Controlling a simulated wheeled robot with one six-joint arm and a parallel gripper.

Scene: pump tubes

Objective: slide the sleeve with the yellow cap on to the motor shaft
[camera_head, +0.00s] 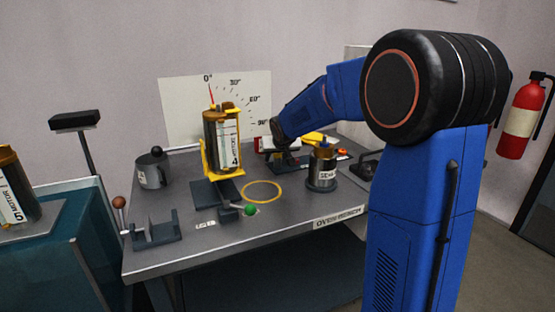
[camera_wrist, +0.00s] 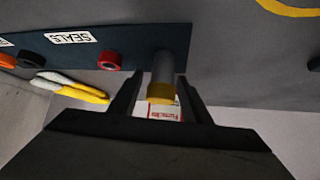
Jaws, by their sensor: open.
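The sleeve with the yellow cap (camera_wrist: 163,75) shows in the wrist view as a grey cylinder with a yellow end, at the dark blue seals tray (camera_wrist: 140,45). My gripper (camera_wrist: 157,92) is open, with one finger on each side of the sleeve's capped end. Whether either finger touches it I cannot tell. In the head view my gripper (camera_head: 288,150) is low at the back right of the bench, and I cannot make out the sleeve there. A motor unit marked 4 (camera_head: 222,140) sits in a yellow cradle at the middle of the bench. I cannot clearly make out its shaft.
A red ring (camera_wrist: 109,60) lies on the tray beside the sleeve. A steel pot (camera_head: 322,168) stands right of a yellow ring mark (camera_head: 262,191). A green-knobbed lever (camera_head: 248,210) is in front of the cradle.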

